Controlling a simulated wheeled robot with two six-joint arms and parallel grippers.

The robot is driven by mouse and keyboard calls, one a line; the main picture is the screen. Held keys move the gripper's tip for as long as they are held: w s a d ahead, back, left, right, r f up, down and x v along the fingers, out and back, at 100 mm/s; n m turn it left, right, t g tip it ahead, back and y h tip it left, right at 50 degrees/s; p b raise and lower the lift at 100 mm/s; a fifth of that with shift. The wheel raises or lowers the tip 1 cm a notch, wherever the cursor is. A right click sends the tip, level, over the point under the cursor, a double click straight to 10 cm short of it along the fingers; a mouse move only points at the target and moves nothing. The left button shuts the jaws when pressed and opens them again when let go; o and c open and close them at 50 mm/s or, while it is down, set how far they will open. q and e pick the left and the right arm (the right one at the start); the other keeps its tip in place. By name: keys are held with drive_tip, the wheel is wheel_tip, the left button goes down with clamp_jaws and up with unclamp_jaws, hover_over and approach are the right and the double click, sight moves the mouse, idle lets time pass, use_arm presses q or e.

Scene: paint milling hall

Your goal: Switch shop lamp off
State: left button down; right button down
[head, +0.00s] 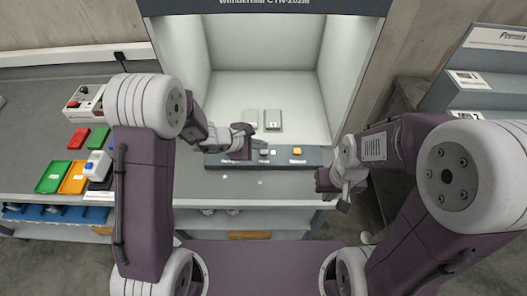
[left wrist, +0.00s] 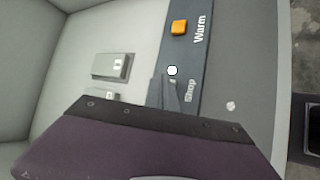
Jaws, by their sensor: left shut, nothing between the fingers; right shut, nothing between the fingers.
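The viewing booth's control strip (head: 315,158) runs along its front edge, and its word "Shop" reads in the left wrist view. The shop lamp's switch, beside that word, is mostly hidden by my left fingers. A small white round spot (left wrist: 172,70) shows just past the fingertips; I cannot tell whether it is part of the switch. My left gripper (head: 262,147) is shut and empty, its tips (left wrist: 165,88) at the strip beside "Shop"; I cannot tell whether they touch. My right gripper (head: 345,203) is shut and empty, in front of the booth's right side.
The orange switch marked "Warm" (left wrist: 179,27) is close by on the same strip. Two grey plates (head: 272,120) lie on the booth floor. Red, green and orange trays (head: 49,177) stand on the left bench. A grey shelf unit (head: 478,80) is at the right.

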sight(261, 152)
use_arm(q)
drive_tip(key=shift+f+b, duration=0.5)
drive_tip(key=shift+b, duration=0.1)
idle(0.8)
drive_tip(key=shift+r+p, duration=0.6)
drive_tip(key=shift+r, duration=0.35)
wheel_tip(261, 152, up, 6)
drive_tip(key=p, duration=0.4)
